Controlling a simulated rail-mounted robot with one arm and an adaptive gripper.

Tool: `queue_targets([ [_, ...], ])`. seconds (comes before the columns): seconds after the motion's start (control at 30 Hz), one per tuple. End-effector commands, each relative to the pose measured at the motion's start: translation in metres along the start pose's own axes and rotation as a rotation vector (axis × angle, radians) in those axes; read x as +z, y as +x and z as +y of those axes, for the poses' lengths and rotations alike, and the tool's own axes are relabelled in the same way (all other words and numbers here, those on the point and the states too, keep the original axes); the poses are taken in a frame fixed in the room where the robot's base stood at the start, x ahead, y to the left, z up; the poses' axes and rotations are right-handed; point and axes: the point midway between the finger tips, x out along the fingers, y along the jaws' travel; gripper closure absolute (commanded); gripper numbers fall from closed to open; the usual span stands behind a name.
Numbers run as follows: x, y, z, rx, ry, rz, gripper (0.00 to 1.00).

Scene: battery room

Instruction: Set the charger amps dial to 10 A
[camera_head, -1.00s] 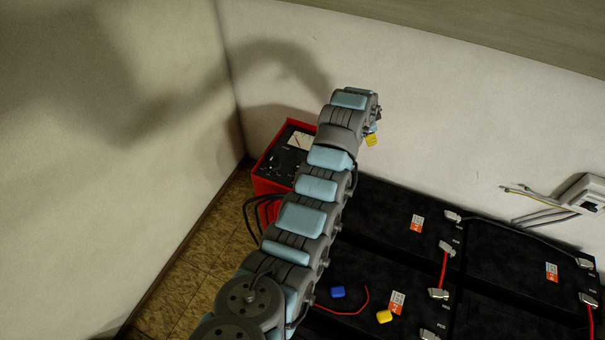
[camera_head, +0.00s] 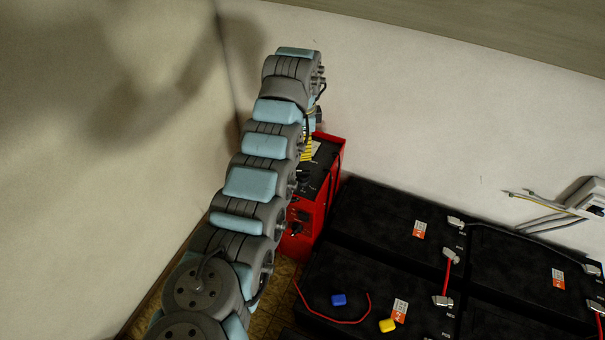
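The charger (camera_head: 331,190) is a red box with a dark panel, standing in the corner left of the black batteries. My arm covers its left part. A light meter face (camera_head: 316,150) and dark knobs show partly on the panel; I cannot read any dial or tell which is the amps dial. My gripper is mostly hidden behind my arm; a yellow-striped part of it (camera_head: 307,148) shows over the charger panel. I cannot see its fingertips or whether it touches a knob.
Several black batteries (camera_head: 375,240) with cable clamps fill the right. A blue cap (camera_head: 339,300), a yellow cap (camera_head: 387,326) and a red wire (camera_head: 335,319) lie on the near battery. A wall box (camera_head: 588,196) with loose wires is at right. Walls close in behind and left.

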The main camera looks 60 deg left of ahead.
Motion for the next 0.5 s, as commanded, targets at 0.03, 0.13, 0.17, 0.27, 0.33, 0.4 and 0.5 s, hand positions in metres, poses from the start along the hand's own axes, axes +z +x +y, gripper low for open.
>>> queue_targets([
  [0.03,0.001,0.009,0.001,0.005,0.0,-0.001,0.31],
  [0.13,0.0,0.026,0.0,0.002,0.0,-0.001,0.31],
  [0.17,0.001,0.031,0.001,0.003,0.0,-0.001,0.31],
  [0.27,0.0,0.048,0.0,-0.001,0.001,0.0,0.31],
  [0.33,0.0,0.059,0.001,0.003,0.001,-0.002,0.31],
  [0.4,0.0,0.069,0.0,0.001,0.001,-0.001,0.31],
  [0.5,0.0,0.082,0.0,0.0,0.001,-0.001,0.31],
])
